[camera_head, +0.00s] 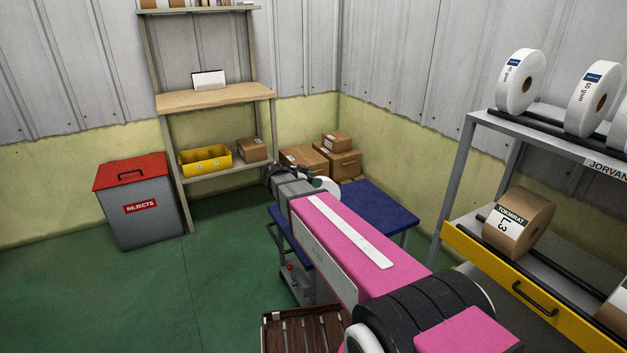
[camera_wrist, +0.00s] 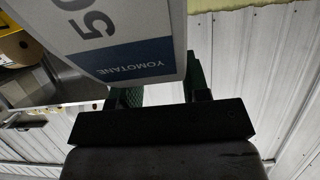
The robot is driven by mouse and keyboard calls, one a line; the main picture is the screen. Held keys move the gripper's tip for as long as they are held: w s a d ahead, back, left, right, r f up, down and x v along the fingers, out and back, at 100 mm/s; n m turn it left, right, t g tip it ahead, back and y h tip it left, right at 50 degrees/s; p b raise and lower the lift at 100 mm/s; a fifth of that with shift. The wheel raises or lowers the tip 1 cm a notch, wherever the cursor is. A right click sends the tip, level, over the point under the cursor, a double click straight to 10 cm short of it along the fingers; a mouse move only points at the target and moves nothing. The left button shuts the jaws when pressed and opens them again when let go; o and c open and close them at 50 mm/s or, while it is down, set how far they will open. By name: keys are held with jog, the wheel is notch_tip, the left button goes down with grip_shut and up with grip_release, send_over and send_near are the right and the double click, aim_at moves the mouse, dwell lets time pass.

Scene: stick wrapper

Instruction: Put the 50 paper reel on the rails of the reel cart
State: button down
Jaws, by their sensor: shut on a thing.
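My gripper (camera_head: 308,179) is at the far end of my pink arm, beside the blue-topped cart (camera_head: 385,205). It is shut on a white paper reel (camera_head: 329,187), which is mostly hidden behind the arm in the head view. In the wrist view, the reel (camera_wrist: 105,28) fills the upper left between the green fingers, with a "50" and a blue YOMOTANE label upside down. The reel seems held clear of the floor. I cannot tell whether it touches the cart. No rails can be made out on the blue cart.
A grey rejects bin (camera_head: 140,215) stands left of a shelf unit (camera_head: 215,100). Cartons (camera_head: 343,163) sit in the corner. Green floor is clear at left.

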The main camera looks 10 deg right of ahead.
jog(key=shift+f, duration=0.25)
jog(key=c, duration=0.5)
grip_release()
jog(key=shift+a, duration=0.1)
jog(key=v, duration=1)
jog(key=shift+s+a+r, duration=0.1)
jog(key=shift+a+r, duration=0.05)
jog(key=shift+a, duration=0.15)
